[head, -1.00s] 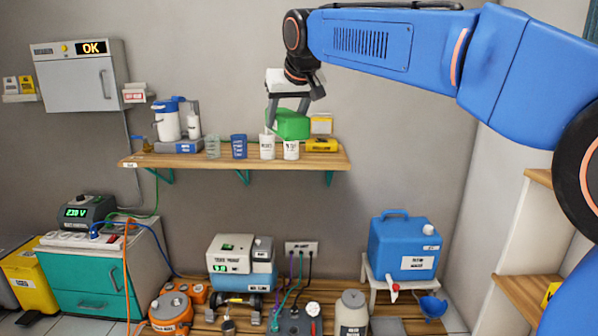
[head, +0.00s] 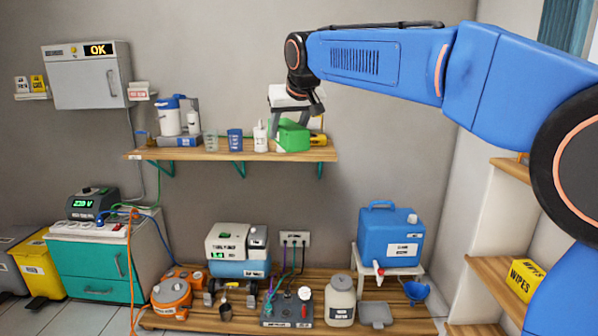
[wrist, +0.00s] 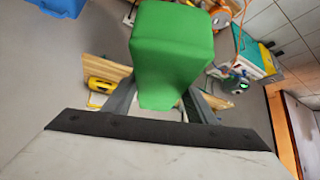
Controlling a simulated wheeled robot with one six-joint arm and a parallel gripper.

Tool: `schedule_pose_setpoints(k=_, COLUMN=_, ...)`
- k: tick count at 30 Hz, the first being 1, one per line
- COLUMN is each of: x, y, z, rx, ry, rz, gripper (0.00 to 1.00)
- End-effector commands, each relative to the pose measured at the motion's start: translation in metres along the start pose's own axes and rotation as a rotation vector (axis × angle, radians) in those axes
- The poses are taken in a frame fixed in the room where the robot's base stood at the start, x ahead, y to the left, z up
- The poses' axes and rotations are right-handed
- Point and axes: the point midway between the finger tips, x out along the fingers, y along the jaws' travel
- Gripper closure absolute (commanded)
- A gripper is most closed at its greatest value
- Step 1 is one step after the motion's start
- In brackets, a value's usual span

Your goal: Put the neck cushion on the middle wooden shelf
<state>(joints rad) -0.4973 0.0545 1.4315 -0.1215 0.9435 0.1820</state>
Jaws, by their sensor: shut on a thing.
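The neck cushion, a green block with rounded edges (head: 292,135), is held in my gripper (head: 290,122). In the wrist view the cushion (wrist: 172,50) sits between the two grey fingers (wrist: 160,103), which are shut on it. In the head view it appears in front of the right end of the wall shelf and covers part of what is there. The middle wooden shelf (head: 490,275) is in the white unit at the right, partly hidden by my arm.
A yellow wipes box (head: 527,279) stands on the middle shelf. The unit's upper shelf (head: 513,170) is above it. The wall shelf (head: 205,155) holds cups and bottles. A blue water container (head: 390,237) stands on a white stand left of the unit.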

Motion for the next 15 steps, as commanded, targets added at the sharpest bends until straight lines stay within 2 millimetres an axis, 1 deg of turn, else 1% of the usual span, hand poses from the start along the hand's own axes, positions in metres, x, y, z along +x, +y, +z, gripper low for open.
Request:
schedule_pose_setpoints(k=1, x=0.012, y=0.003, z=0.003, rx=0.002, ry=-0.004, rz=0.002, gripper=0.77)
schedule_pose_setpoints(k=5, x=0.04, y=0.012, z=0.008, rx=0.007, ry=-0.006, rz=0.007, gripper=0.77)
schedule_pose_setpoints(k=8, x=0.067, y=0.021, z=0.014, rx=0.013, ry=-0.007, rz=0.012, gripper=0.77)
schedule_pose_setpoints(k=11, x=0.1, y=0.034, z=0.024, rx=0.02, ry=-0.009, rz=0.018, gripper=0.77)
schedule_pose_setpoints(k=12, x=0.117, y=0.041, z=0.03, rx=0.024, ry=-0.011, rz=0.021, gripper=0.77)
schedule_pose_setpoints(k=14, x=0.143, y=0.052, z=0.04, rx=0.03, ry=-0.011, rz=0.026, gripper=0.77)
schedule_pose_setpoints(k=15, x=0.162, y=0.061, z=0.048, rx=0.035, ry=-0.013, rz=0.03, gripper=0.77)
